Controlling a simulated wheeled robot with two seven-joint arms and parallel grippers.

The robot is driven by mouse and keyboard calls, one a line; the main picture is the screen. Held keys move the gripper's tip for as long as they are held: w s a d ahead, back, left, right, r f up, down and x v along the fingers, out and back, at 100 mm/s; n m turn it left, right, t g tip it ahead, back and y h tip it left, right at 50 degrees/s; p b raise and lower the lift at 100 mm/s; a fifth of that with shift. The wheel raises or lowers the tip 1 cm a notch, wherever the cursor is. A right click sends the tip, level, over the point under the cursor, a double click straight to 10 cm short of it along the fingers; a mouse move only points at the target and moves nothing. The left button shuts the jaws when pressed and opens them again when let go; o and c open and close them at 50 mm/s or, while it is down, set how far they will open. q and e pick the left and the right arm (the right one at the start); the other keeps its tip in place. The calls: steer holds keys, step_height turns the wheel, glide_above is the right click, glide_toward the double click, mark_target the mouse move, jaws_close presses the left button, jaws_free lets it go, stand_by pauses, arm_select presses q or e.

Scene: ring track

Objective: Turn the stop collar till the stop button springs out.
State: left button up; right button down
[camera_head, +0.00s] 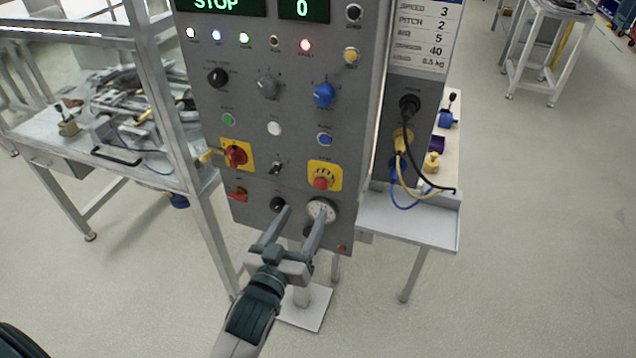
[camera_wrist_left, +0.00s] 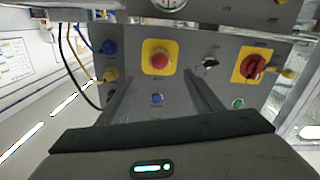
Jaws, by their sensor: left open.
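The stop button (camera_head: 320,183) is a red mushroom head on a yellow plate, low on the right of the grey panel. The collar (camera_head: 323,171) around it shows as a narrow band and is hard to make out. The wrist view shows the button (camera_wrist_left: 159,60) from close by, on its yellow plate (camera_wrist_left: 147,72). My left gripper (camera_head: 303,212) is open and empty. Its fingers point at the panel below the button, one tip overlapping the round gauge (camera_head: 321,209). In the wrist view the fingertips lie either side of the button, apart from it. My right gripper is not in view.
A red rotary switch (camera_head: 236,155) on a yellow plate and a small toggle (camera_head: 276,168) sit left of the button. The display (camera_head: 216,4) reads STOP. Cables (camera_head: 402,180) hang at the panel's right side. A cluttered bench (camera_head: 50,150) stands at the left.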

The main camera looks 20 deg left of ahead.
mark_target(319, 185)
arm_select(q)
steer(key=w+p, duration=0.2)
steer(key=w, duration=0.9)
steer(key=shift+d+p, duration=0.2)
steer(key=shift+p, duration=0.1)
steer(key=c, duration=1.1)
